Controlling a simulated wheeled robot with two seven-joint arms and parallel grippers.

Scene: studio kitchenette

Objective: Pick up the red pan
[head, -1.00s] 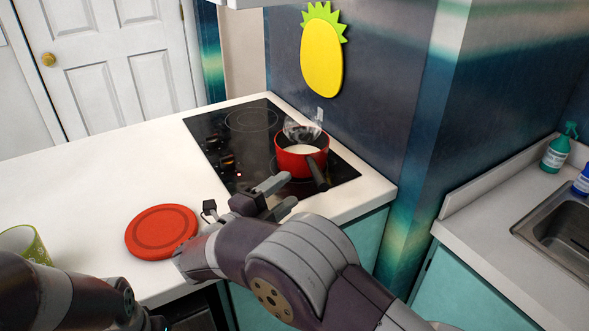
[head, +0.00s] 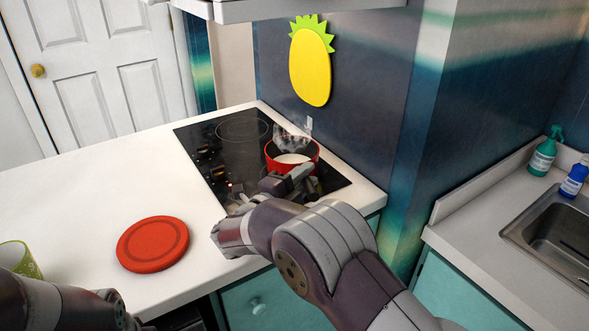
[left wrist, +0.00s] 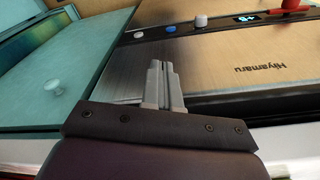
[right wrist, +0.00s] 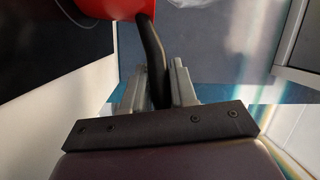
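The red pan (head: 277,162) sits on the black cooktop near the wall, with pale contents inside. In the right wrist view the pan's red side (right wrist: 128,8) shows at the top, and its dark handle (right wrist: 153,50) runs down between my right fingers. My right gripper (head: 285,185) is at the handle, with its fingers (right wrist: 158,72) apart on either side of it; contact is unclear. In the head view the arm and hand hide most of the handle. My left gripper (left wrist: 163,68) is shut and empty, in front of a metal appliance front.
A black cooktop (head: 240,155) is set in the white counter (head: 80,190). A red round disc (head: 152,244) and a green cup (head: 18,258) are on the counter. A wall meets the cooktop's back edge. A sink (head: 555,240) is at right.

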